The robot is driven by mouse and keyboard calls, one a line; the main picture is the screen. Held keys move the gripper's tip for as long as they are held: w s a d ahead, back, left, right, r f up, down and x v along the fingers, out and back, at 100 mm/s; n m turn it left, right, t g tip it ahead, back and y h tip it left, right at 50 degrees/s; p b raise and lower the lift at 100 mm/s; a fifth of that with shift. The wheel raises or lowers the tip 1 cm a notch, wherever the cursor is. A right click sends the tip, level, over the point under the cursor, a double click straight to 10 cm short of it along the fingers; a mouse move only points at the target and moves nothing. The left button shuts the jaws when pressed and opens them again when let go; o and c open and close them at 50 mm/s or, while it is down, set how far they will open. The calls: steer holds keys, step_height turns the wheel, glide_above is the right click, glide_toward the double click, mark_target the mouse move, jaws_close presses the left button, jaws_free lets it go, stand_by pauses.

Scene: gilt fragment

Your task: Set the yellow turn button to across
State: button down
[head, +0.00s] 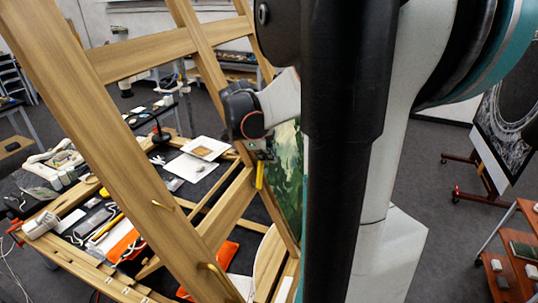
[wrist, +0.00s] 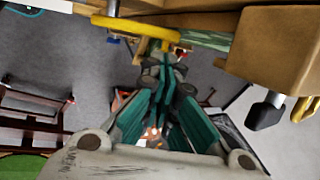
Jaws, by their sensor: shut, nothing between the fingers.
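The yellow turn button (wrist: 130,30) is a long yellow bar at the top of the wrist view, beside the wooden frame. In the head view it is a small upright yellow bar (head: 259,176) at the left edge of the green painting (head: 288,180). My gripper (wrist: 163,66) has teal fingers, closed together and empty, with tips just below the bar's right end. Whether they touch it I cannot tell. In the head view my gripper (head: 262,155) is small and dark just above the button, and its fingertips are hard to make out.
The wooden easel (head: 130,150) stands close on the left, with brass hooks (head: 215,270) on its beams. A cluttered workbench (head: 100,210) lies behind it. My arm covers the middle of the head view. A dark-handled part (wrist: 265,112) juts near a wooden block (wrist: 270,50).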

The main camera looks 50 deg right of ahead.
steer(key=shift+d+f+g+y+b, duration=0.3)
steer(key=shift+d+f+y+b, duration=0.3)
steer(key=shift+d+b, duration=0.4)
steer(key=shift+a, duration=0.1)
steer(key=shift+a+r, duration=0.1)
steer(key=shift+a+r, duration=0.35)
steer(key=shift+a, duration=0.3)
